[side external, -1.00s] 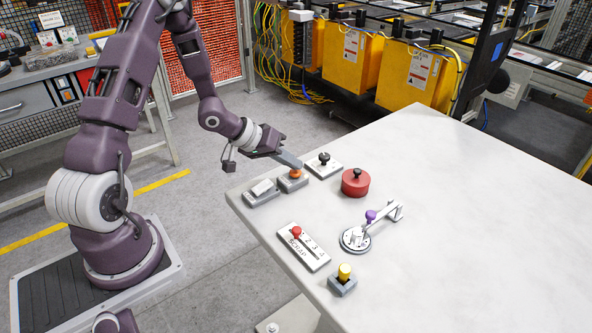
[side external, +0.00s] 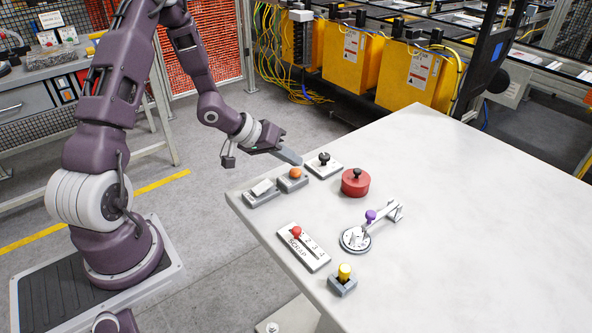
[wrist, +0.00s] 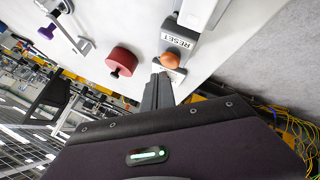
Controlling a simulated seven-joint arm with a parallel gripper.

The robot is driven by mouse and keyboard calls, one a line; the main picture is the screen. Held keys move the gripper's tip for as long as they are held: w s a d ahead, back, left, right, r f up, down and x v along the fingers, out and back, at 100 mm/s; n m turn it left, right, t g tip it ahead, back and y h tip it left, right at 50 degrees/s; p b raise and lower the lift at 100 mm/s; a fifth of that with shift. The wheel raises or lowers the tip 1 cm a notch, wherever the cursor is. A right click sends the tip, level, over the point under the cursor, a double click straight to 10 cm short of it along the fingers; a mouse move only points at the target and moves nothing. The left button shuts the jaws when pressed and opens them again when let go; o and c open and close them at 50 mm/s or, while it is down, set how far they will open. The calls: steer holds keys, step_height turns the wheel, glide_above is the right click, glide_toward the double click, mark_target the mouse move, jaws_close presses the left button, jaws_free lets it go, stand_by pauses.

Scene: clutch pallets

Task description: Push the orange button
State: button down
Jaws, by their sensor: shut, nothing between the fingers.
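The orange button (side external: 295,173) sits on a small grey box (side external: 292,184) near the table's left corner. In the wrist view the orange button (wrist: 169,61) shows by a plate marked RESET (wrist: 178,41). My gripper (side external: 299,162) is shut and empty, with its fingertips just above and behind the button in the side view. In the wrist view my gripper's fingertips (wrist: 160,72) lie close to the button. A small gap seems to show between them in the side view.
A white rocker switch (side external: 262,188) is left of the button, and a black-knobbed plate (side external: 324,164) is right of it. A red round knob (side external: 355,182), a purple-handled lever (side external: 370,216), a red slider (side external: 297,233) and a yellow button (side external: 344,272) stand nearby. The table's right side is clear.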

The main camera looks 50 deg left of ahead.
steer(key=shift+r, duration=3)
step_height(320, 180, up, 5)
steer(key=m+y, duration=0.1)
steer(key=y, duration=0.2)
glide_above(292, 172)
steer(key=s+d+r+m+g+y, duration=0.1)
steer(key=s+r+y, duration=0.3)
steer(key=s+r, duration=0.4)
steer(key=s+d+r+m+g+h, duration=0.1)
steer(key=s+d+h, duration=0.1)
steer(key=s+d, duration=0.4)
steer(key=s+d+r+m+g+h, duration=0.1)
steer(key=s+d, duration=0.5)
steer(key=s, duration=0.6)
steer(key=shift+s+d+r+m+h, duration=0.2)
steer(key=shift+r+m+h, duration=0.05)
steer(key=shift+m+h, duration=0.4)
